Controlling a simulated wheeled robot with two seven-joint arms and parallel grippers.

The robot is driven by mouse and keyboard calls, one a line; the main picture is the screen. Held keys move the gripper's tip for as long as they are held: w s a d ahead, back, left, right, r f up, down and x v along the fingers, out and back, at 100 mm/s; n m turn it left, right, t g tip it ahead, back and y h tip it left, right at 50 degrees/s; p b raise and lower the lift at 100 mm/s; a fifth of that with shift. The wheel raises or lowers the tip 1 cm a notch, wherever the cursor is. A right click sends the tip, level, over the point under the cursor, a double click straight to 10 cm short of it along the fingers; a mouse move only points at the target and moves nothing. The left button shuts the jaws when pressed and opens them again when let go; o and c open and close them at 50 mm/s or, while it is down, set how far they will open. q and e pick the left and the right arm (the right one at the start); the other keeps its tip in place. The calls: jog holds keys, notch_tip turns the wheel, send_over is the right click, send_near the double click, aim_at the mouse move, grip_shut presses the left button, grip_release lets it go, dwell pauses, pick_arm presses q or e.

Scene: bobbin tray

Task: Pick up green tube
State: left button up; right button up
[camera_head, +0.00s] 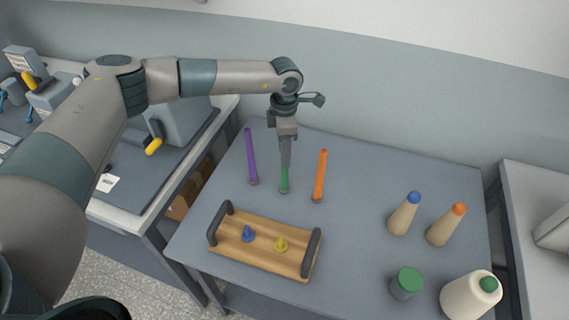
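The green tube (284,181) stands upright on the grey table, between a purple tube (250,156) and an orange tube (320,175). Its lower part and dark foot show; its upper part is hidden by my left gripper. My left gripper (286,160) points straight down at the tube, with its fingers over the upper part. The fingers overlap in this view, so I cannot tell whether they are closed on the tube. The tube's foot appears to be on the table. My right gripper is not in view.
A wooden tray (266,259) with dark handles holds a blue peg (248,234) and a yellow peg (281,244) in front. Two tan cones (404,216), a green-topped jar (406,285) and a cream bottle (468,297) stand at right.

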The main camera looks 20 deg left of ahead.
pick_arm(q)
jog(key=shift+c, duration=0.6)
grip_shut()
jog(key=shift+r, duration=0.15)
